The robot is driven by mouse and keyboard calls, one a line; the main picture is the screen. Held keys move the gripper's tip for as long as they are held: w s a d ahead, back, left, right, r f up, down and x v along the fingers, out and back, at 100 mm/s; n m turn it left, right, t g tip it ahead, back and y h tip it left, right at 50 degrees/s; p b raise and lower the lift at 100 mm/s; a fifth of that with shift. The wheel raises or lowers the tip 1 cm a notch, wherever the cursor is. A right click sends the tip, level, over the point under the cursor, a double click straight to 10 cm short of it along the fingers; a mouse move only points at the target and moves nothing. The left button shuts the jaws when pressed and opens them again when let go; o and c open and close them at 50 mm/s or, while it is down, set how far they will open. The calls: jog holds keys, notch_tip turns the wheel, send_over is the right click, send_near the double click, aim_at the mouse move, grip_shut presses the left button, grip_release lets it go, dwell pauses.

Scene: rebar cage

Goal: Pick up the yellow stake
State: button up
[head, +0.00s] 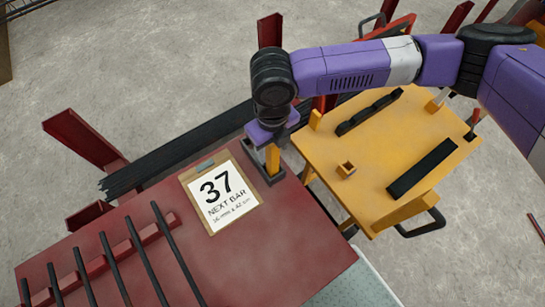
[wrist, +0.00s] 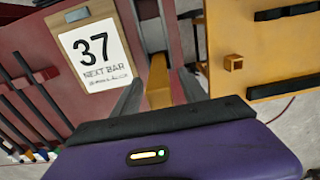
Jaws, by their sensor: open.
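The yellow stake (head: 272,158) shows as a short yellow post at the far right corner of the dark red bench (head: 285,240). In the wrist view the stake (wrist: 158,88) stands between the two grey fingers of my gripper (wrist: 160,80). In the head view my gripper (head: 271,170) reaches down over the stake from above. Its fingers are open, one on each side of the stake. I cannot tell whether either finger touches it. The stake's foot is partly hidden.
A clipboard marked 37 NEXT BAR (head: 222,195) lies on the bench, left of the stake. Several dark bars (head: 145,260) rest in a red rack at front left. A yellow cart top (head: 390,150) with black pieces and a small square socket (head: 346,169) stands to the right.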

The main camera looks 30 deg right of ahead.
grip_shut()
dwell(1.4)
